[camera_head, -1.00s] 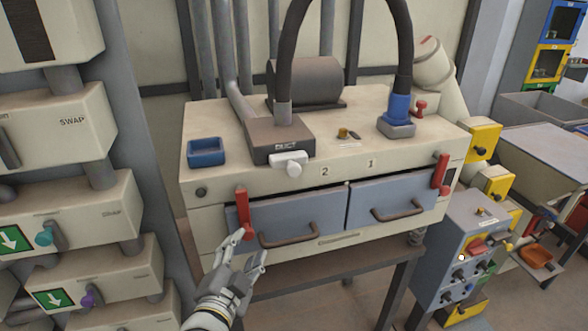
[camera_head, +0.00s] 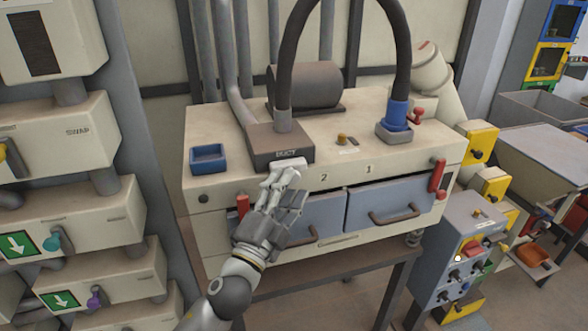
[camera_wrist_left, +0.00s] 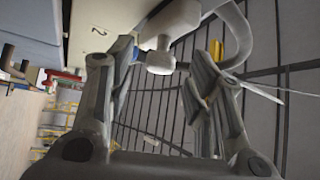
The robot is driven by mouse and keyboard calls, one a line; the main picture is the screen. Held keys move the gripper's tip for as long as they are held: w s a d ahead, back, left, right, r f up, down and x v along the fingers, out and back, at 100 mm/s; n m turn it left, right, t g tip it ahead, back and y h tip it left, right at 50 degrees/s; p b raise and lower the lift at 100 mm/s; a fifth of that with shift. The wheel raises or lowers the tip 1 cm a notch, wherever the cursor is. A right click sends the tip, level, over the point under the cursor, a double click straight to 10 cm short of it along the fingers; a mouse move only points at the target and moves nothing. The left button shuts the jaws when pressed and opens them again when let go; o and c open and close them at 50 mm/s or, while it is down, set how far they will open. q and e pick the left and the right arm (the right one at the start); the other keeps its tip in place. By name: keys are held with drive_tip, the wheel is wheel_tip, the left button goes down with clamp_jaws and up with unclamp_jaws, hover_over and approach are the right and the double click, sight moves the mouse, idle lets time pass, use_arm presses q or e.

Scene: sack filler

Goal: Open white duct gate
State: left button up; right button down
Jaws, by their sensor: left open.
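The white duct gate handle (camera_head: 297,161) sticks out from the front of the dark box labelled DUCT on the machine top. My left gripper (camera_head: 287,184) is right in front of it, its fingers hiding part of the handle in the head view. In the left wrist view the fingers of the left gripper (camera_wrist_left: 165,58) stand apart, with the white handle (camera_wrist_left: 172,32) between and just beyond their tips. I cannot tell whether a finger touches it. My right gripper is not in view.
The cream machine has two grey drawers (camera_head: 383,209) below the gate and a red lever (camera_head: 437,175) at the right. A blue tray (camera_head: 208,158) and a black hose (camera_head: 287,75) are on top. A grey control box (camera_head: 455,245) stands at the right.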

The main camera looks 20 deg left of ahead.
sight(294, 183)
use_arm(q)
drive_tip(key=shift+p+x, duration=0.45)
drive_tip(key=shift+x, duration=1.35)
drive_tip(key=shift+c, duration=0.5)
clamp_jaws()
